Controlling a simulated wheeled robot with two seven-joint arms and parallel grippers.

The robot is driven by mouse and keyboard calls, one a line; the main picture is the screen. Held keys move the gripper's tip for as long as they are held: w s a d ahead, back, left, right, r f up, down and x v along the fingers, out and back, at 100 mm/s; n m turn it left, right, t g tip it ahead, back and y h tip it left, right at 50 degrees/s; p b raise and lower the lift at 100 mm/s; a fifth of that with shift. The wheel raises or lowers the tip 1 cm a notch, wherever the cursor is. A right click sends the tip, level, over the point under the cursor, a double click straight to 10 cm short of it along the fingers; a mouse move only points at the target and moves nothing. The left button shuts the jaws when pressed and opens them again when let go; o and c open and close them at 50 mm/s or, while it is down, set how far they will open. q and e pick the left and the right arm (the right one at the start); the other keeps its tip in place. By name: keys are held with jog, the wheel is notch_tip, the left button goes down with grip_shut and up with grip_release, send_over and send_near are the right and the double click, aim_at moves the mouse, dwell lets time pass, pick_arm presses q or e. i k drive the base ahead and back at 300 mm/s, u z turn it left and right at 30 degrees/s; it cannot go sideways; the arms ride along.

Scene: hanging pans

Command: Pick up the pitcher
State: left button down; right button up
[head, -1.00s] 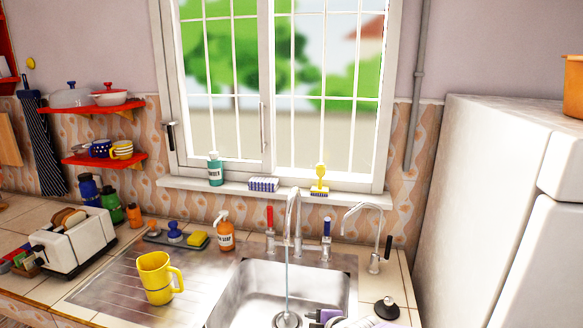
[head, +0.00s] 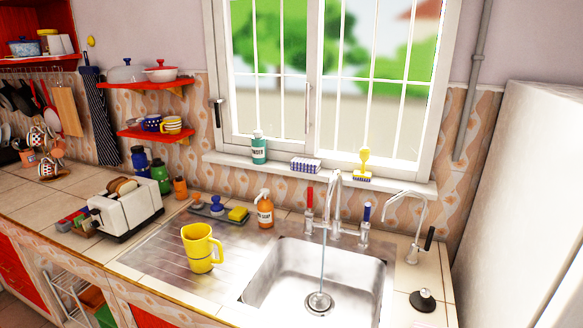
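The yellow pitcher (head: 198,250) stands upright on the ribbed metal drainboard (head: 160,262), left of the sink basin. Its open top faces up and its handle points to the right. Nothing touches it and nothing hides it. Neither of my grippers shows in the head view.
The sink basin (head: 315,285) is right of the pitcher, with water running from the faucet (head: 334,205). Behind the pitcher are an orange soap bottle (head: 265,210) and a yellow sponge (head: 238,214). A toaster (head: 128,208) stands to the left. The drainboard around the pitcher is clear.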

aim_at(205, 251)
jog(key=k, duration=0.5)
jog(key=u, duration=1.25)
jog(key=i, duration=0.95)
jog(key=z, duration=1)
